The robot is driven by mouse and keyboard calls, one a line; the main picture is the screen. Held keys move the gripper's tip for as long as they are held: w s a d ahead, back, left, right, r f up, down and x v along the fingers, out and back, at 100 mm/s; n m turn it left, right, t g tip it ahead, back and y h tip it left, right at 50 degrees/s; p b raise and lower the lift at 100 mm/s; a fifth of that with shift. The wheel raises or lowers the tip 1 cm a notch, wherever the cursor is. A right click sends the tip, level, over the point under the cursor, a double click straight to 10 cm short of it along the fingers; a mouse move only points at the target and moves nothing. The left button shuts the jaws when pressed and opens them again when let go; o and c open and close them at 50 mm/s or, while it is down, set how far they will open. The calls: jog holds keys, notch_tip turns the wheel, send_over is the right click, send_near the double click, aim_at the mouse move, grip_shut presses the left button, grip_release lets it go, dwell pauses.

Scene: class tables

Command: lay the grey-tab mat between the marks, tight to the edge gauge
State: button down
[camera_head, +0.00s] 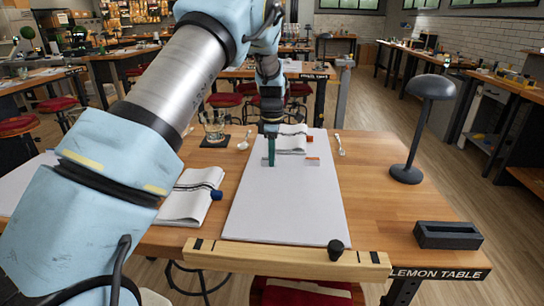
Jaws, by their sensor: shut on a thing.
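The edge gauge (285,258) is a pale wooden bar along the front edge, with a black knob (336,250). Dark marks show near its left end (197,244) and right end (375,257).
A folded striped cloth with a blue tab (190,197) lies left of the mat. Another folded cloth (291,139) lies beyond my gripper. A glass (213,126), spoons (243,141) (340,146), a dark lamp (407,173) and a black tray (447,236) stand around.

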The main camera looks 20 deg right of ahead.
jog(key=shift+s+a, duration=0.3)
jog(key=shift+s, duration=0.3)
dwell(1.0)
jog(key=c, duration=0.8)
grip_release()
notch_tip(320, 180, up, 11)
jog(key=b, duration=0.3)
jog(key=shift+f, duration=0.15)
